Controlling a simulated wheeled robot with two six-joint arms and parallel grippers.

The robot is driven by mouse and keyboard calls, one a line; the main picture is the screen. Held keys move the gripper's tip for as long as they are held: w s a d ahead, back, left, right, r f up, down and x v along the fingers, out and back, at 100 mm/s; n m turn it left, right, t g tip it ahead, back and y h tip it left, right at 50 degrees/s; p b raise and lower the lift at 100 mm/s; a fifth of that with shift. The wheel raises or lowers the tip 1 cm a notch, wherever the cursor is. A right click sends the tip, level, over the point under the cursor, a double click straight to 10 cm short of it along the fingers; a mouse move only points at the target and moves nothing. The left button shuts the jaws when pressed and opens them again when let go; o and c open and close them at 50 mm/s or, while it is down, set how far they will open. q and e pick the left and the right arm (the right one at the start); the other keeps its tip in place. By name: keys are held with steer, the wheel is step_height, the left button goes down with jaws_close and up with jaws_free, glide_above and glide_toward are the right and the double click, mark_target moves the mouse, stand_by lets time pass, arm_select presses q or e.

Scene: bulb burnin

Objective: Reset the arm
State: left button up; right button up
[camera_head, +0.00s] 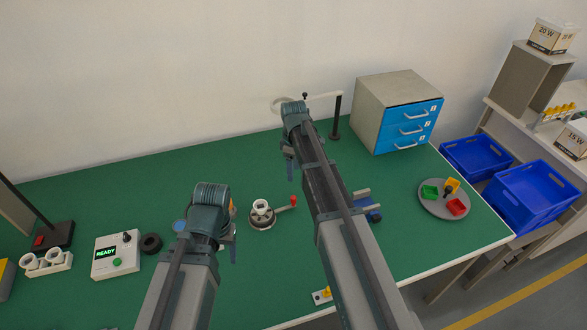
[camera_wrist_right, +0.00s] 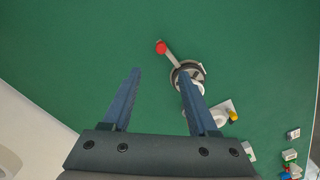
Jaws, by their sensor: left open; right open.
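My right arm reaches over the green bench in the head view, its gripper (camera_head: 290,165) partly hidden behind its wrist. In the right wrist view the right gripper (camera_wrist_right: 158,72) is open and empty, its two fingers apart above the bench. My left gripper (camera_head: 232,245) is at the lower left in the head view, mostly hidden by its wrist. A round grey fixture (camera_head: 262,219) with a white socket stands between my two arms. Its lever has a red knob (camera_head: 293,201) pointing right. The knob also shows in the right wrist view (camera_wrist_right: 161,47), beyond the right fingertips.
A READY control box (camera_head: 115,262) and a white socket block (camera_head: 46,264) stand at left. A blue-drawer cabinet (camera_head: 408,126) and a post with a crossbar (camera_head: 337,118) are at the back. A round tray (camera_head: 432,206) with small coloured bins sits right; blue crates (camera_head: 530,195) lie beyond.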

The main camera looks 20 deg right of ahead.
stand_by(0.3)
steer(key=s+a+m, duration=0.2)
steer(key=s+a, duration=0.3)
steer(key=s, duration=0.3)
steer(key=s+a+f+m+b, duration=0.1)
steer(key=s+a, duration=0.3)
steer(key=s, duration=0.4)
steer(key=s+a+m+h, duration=0.1)
steer(key=s+a+m, duration=0.2)
steer(key=s, duration=0.6)
steer(key=a, duration=0.2)
steer(key=shift+a+f+m, duration=0.15)
steer(key=shift+a+m, duration=0.2)
steer(key=shift+m, duration=0.05)
